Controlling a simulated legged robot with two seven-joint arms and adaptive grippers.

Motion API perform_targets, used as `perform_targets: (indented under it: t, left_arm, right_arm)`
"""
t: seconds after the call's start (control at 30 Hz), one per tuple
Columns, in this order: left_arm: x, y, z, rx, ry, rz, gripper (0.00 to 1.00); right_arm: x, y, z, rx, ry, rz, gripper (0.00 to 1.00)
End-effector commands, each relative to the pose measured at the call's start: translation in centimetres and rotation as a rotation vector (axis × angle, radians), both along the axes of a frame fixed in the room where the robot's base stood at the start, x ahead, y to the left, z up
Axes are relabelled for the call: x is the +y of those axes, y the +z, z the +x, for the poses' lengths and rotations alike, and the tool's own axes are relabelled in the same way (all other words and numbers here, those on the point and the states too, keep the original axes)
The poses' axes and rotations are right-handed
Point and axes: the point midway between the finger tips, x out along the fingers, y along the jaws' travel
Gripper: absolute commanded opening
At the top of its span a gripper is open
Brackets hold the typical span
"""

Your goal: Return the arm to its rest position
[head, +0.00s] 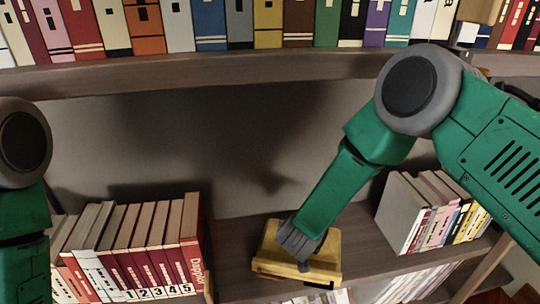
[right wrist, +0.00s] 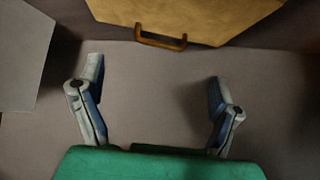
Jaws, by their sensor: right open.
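My right arm (head: 335,185) reaches down from the right to the lower shelf in the head view. My right gripper (head: 300,245) is over a yellow box (head: 325,262) there, and its fingertips are hard to make out. In the right wrist view the gripper (right wrist: 154,80) is open, with nothing between its fingers. The yellow box (right wrist: 190,15) lies beyond the fingertips there, with its brown handle (right wrist: 160,40) facing the gripper, apart from both fingers. My left arm (head: 22,215) shows at the left edge; its gripper is out of view.
The upper shelf (head: 220,75) holds a long row of books above my arm. Red numbered books (head: 150,245) stand left of the box, and pale-spined books (head: 420,210) stand to its right. More books lie below. The shelf behind the box has bare room.

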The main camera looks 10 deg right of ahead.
Motion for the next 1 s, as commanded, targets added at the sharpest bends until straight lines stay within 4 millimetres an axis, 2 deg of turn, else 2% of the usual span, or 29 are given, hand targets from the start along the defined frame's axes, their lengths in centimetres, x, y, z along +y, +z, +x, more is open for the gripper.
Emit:
perform_targets:
  t: [0.07, 0.17, 0.27, 0.3, 0.37, 0.4, 0.5, 0.6, 0.7, 0.8, 1.0]
  left_arm:
    - [0.0, 0.3, 0.0, 0.0, 0.0, 0.0, 0.28]
    - [0.0, 1.4, 0.0, 0.001, 0.0, 0.0, 0.28]
    - [0.0, 2.8, 0.0, 0.001, 0.0, 0.0, 0.28]
    - [0.0, 3.4, 0.0, 0.001, 0.0, 0.0, 0.28]
    - [0.0, 4.2, 0.0, 0.001, 0.0, 0.0, 0.28]
    - [0.0, 4.7, 0.0, 0.001, 0.0, 0.0, 0.28]
    - [0.0, 5.7, 0.0, 0.001, 0.0, 0.0, 0.28]
    - [0.0, 6.4, 0.0, 0.001, 0.0, 0.0, 0.28]
    - [0.0, 6.8, 0.0, 0.001, 0.0, 0.0, 0.28]
    - [0.0, 6.9, 0.0, 0.001, 0.0, 0.0, 0.28]
    - [0.0, 6.8, 0.0, 0.001, 0.0, 0.0, 0.28]
  right_arm:
    - [-0.4, -0.3, -0.9, 0.017, 0.017, -0.005, 0.85]
    - [-1.8, -1.4, -4.2, 0.075, 0.083, -0.018, 0.85]
    - [-3.9, -2.7, -10.0, 0.185, 0.179, -0.022, 0.85]
    - [-4.9, -3.1, -12.8, 0.238, 0.218, -0.019, 0.85]
    - [-6.4, -3.3, -17.2, 0.326, 0.267, -0.007, 0.85]
    - [-7.3, -3.3, -20.0, 0.383, 0.294, 0.004, 0.85]
    - [-9.1, -2.7, -26.6, 0.52, 0.341, 0.037, 0.85]
    - [-10.4, -1.6, -31.7, 0.631, 0.366, 0.069, 0.85]
    - [-11.1, -0.6, -35.1, 0.706, 0.378, 0.094, 0.85]
    - [-11.5, -0.1, -36.9, 0.745, 0.382, 0.107, 0.85]
    - [-11.5, 0.0, -37.3, 0.755, 0.383, 0.112, 0.85]
